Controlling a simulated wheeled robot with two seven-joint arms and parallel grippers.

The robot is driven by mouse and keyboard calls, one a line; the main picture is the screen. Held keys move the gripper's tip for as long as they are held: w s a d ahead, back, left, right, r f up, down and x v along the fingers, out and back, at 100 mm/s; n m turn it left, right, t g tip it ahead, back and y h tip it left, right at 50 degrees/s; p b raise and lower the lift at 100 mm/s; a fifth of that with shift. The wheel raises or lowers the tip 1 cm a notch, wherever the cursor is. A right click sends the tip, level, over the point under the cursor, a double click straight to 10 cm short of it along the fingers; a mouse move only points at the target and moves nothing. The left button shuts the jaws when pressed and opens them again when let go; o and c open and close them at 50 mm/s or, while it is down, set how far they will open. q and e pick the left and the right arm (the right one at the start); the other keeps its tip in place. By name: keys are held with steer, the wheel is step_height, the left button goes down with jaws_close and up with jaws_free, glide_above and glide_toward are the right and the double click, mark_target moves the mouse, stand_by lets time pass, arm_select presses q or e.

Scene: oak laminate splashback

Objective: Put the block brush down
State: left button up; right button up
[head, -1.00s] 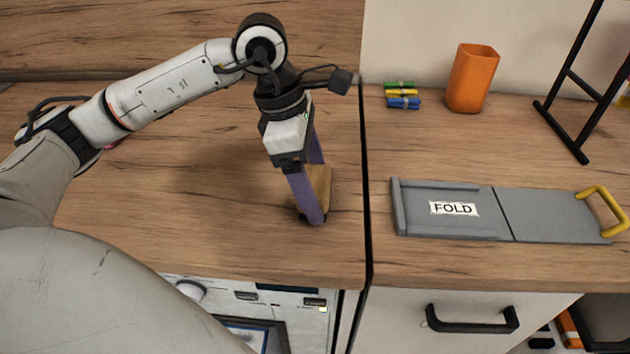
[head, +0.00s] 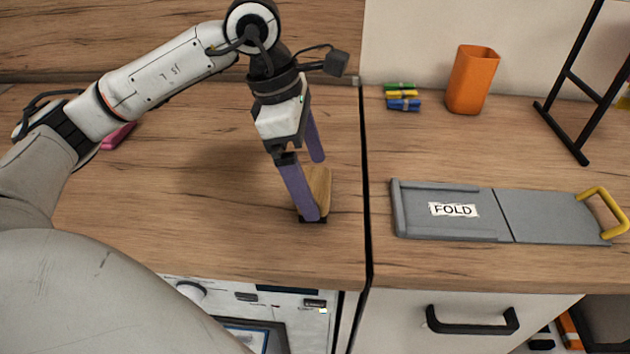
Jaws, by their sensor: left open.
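The block brush (head: 319,188) has a wooden body and a dark base. It stands on the wooden counter near the gap between the two counter sections. My left gripper (head: 318,188) is open, with its two purple fingers around the upper part of the brush. The near finger hides part of the brush. The far finger now ends above and behind it. My right gripper is not in the head view.
A grey folding board (head: 540,215) marked FOLD lies on the right counter. Behind it are an orange cup (head: 471,80), coloured clips (head: 402,97) and a black rack (head: 577,90). A pink item (head: 117,136) lies behind my left arm. The left counter's middle is clear.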

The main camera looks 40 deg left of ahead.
arm_select(q)
steer(key=v, duration=0.9)
steer(key=shift+r, duration=0.25)
steer(key=shift+s, duration=0.1)
